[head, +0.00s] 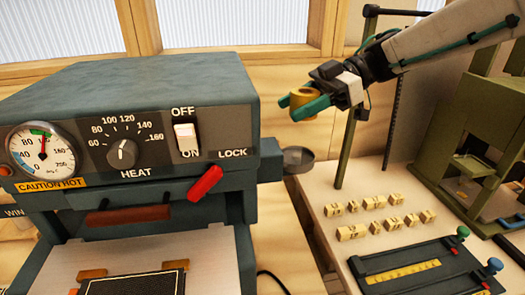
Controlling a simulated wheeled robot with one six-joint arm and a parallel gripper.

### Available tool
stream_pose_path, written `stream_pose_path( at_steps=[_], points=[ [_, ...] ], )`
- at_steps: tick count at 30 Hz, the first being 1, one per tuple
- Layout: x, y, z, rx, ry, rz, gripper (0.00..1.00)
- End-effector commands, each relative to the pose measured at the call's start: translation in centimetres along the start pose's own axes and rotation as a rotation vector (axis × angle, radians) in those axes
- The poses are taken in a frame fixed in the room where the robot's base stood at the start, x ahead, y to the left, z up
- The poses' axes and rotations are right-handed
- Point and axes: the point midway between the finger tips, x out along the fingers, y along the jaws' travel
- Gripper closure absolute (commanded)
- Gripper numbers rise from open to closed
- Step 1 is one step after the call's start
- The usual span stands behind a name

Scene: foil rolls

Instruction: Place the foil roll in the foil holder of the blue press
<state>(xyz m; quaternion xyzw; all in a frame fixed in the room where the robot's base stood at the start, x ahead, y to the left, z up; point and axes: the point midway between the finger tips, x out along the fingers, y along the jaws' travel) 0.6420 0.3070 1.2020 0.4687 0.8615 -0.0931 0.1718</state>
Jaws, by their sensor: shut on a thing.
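My gripper (297,104), with teal fingers, is shut on a gold foil roll (304,97) in the upper middle of the head view. The roll is held in the air, right of the blue press. The blue press (130,90) is a large dark blue-grey machine filling the left side, with a gauge, a heat dial and a red lock lever. A round grey cup-like part (298,157) shows beside its right side, below the roll and apart from it. It may be the foil holder; I cannot tell how it is mounted.
A green press (480,140) stands at the right. Several small wooden type blocks (375,203) lie on the pale bench. A dark plate with a yellow strip (405,272) lies at the lower right. A thin dark green upright post (347,140) rises behind my gripper.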

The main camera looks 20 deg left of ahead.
Motion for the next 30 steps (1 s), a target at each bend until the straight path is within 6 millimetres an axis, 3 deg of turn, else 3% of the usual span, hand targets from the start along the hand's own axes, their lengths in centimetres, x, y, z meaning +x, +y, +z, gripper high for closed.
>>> stream_pose_path(
  at_steps=[7, 21, 30],
  points=[
    [2.1, 0.0, 3.7, 0.002, 0.001, -0.008, 0.77],
    [4.2, 0.0, 8.6, 0.001, 0.001, -0.010, 0.77],
    [4.3, 0.0, 9.0, -0.002, 0.000, -0.006, 0.77]
  ],
)
